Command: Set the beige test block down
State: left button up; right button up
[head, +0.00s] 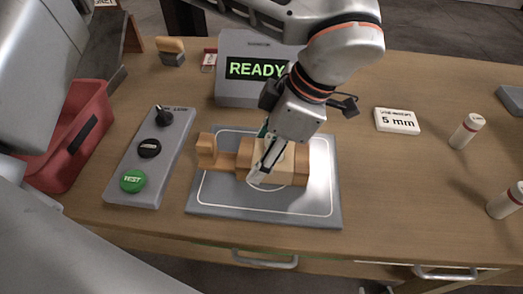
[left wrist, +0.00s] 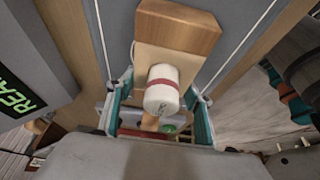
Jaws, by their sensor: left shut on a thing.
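Brown wooden pieces (head: 225,160) show at the block's left and right, and an upright wooden end stands at the far left. In the left wrist view, a white cylinder with a red band (left wrist: 161,88) shows between the teal-lined fingers (left wrist: 160,112), in front of a wooden piece (left wrist: 180,30). The fingers hide part of the block. I cannot tell whether its underside touches what is below. My right gripper is not in view.
A grey display reading READY (head: 257,68) stands behind the mat. A control panel with a green button (head: 132,180) and a red bin (head: 75,130) are at left. A 5 mm card (head: 397,121) and two white cylinders (head: 467,131) are at right. The table between is clear.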

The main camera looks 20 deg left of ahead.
pick_arm(q)
jog(key=o, duration=1.3)
jog(key=shift+c, duration=0.2)
jog(key=p+v, duration=0.2)
jog(key=v, duration=1)
jog(key=shift+s, duration=0.1)
